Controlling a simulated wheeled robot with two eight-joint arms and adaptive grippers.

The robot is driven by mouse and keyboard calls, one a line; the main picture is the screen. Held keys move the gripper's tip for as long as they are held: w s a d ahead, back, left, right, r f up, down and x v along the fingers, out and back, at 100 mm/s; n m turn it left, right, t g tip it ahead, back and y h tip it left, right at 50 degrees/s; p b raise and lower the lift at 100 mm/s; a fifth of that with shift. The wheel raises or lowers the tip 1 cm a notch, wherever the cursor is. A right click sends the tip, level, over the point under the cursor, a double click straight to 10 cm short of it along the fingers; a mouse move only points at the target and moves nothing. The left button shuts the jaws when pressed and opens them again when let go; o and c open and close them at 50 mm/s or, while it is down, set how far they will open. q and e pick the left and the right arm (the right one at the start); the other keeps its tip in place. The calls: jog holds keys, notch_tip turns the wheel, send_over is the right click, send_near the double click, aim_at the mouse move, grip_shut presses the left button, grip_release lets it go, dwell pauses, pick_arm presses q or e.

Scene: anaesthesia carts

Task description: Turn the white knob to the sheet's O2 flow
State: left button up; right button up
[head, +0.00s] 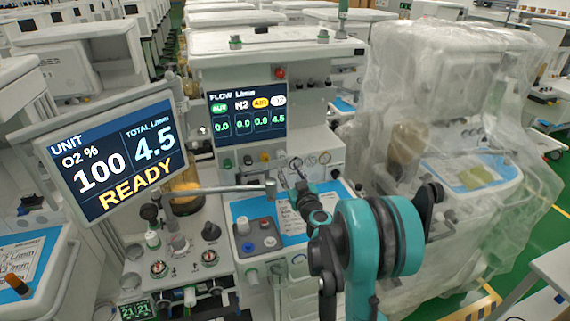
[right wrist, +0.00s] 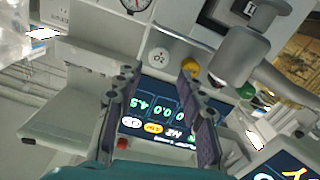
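The white knob (right wrist: 158,53), marked O2, shows in the right wrist view just beyond and between my right gripper's fingertips (right wrist: 146,70). The fingers are apart, with no clear contact on the knob. In the head view my right gripper (head: 297,181) is at the knob row below the flow screen (head: 247,112), and the arm comes from the lower right. The flow screen reads 0.0 for AIR, N2 and the yellow column, and 4.5 for O2. The monitor (head: 110,155) reads O2 100, total 4.5, READY. My left gripper is not in view.
A printed sheet (head: 30,262) lies on the cart at left; its text is too blurred to read. A grey metal bar (head: 215,189) crosses in front of the cart, its thick end (right wrist: 240,58) close to the right finger. A plastic-covered cart (head: 450,130) stands at right.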

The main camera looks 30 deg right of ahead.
jog(key=v, duration=0.2)
jog(key=shift+s+a, duration=0.1)
jog(key=shift+s, duration=0.15)
jog(key=s+a+r+n+g+y, duration=0.15)
jog(key=s+a+y, duration=0.3)
jog(key=a, duration=0.65)
jog(key=s+a+n+g+y, duration=0.25)
jog(key=s+a, duration=0.25)
jog(key=a, duration=0.7)
jog(key=s+f+m+g+h, duration=0.1)
jog(key=s+f+g, duration=0.2)
jog(key=s, duration=0.6)
jog(key=s+a+f+m+g+h, duration=0.1)
jog(key=s+f+m+g+h, duration=0.1)
jog(key=s, duration=0.7)
notch_tip(320, 180, down, 2)
jog(key=shift+a+f+g, duration=0.2)
jog(key=shift+a+g, duration=0.15)
jog(key=shift+g, duration=0.45)
